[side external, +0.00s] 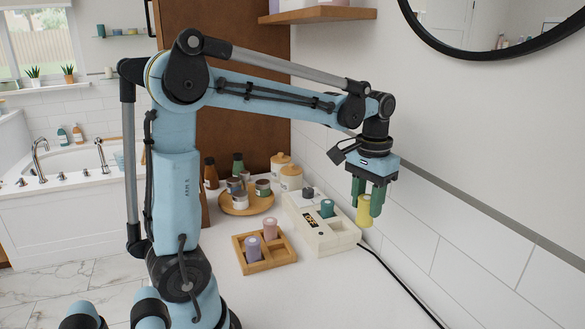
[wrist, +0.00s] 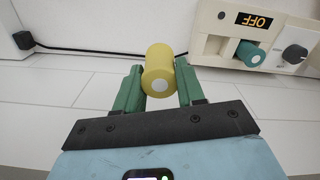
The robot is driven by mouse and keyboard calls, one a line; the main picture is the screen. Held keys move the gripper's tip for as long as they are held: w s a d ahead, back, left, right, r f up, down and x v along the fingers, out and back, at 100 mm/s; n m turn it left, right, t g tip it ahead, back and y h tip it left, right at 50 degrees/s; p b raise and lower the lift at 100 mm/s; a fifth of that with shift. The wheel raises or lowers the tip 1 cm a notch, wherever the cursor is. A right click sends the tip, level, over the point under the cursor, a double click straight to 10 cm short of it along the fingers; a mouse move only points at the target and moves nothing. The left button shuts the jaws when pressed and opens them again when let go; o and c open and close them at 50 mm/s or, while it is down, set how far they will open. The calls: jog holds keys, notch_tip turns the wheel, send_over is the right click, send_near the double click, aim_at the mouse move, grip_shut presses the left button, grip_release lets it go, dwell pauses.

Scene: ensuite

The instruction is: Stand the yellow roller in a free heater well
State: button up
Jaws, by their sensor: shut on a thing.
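The yellow roller (side external: 364,211) is held between the green fingers of my gripper (side external: 367,200), above the counter near the wall and just right of the heater. It looks roughly upright in the side view. In the wrist view the roller (wrist: 160,68) sits between both fingers, its pale-dotted end facing the camera. The cream heater (side external: 307,236) has a green roller (side external: 327,208) standing in one well. In the wrist view the heater (wrist: 222,14) is at upper right, with its display reading OFF and the green roller (wrist: 250,54) beside a dark knob.
A wooden tray (side external: 262,266) left of the heater holds a lavender roller (side external: 252,247) and a pink roller (side external: 270,228). A round wooden board (side external: 230,207) with jars stands behind. A black cable (side external: 405,287) runs along the wall. The front counter is clear.

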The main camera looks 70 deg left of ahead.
jog(key=shift+w+a+f, duration=0.2)
jog(key=shift+a+f, duration=2.5)
jog(key=shift+a, duration=0.1)
jog(key=shift+w+a+f, duration=0.15)
jog(key=shift+a+f, duration=2.5)
jog(key=shift+a, duration=0.1)
jog(key=o, duration=0.8)
jog(key=shift+f, duration=0.15)
jog(key=shift+c, duration=0.2)
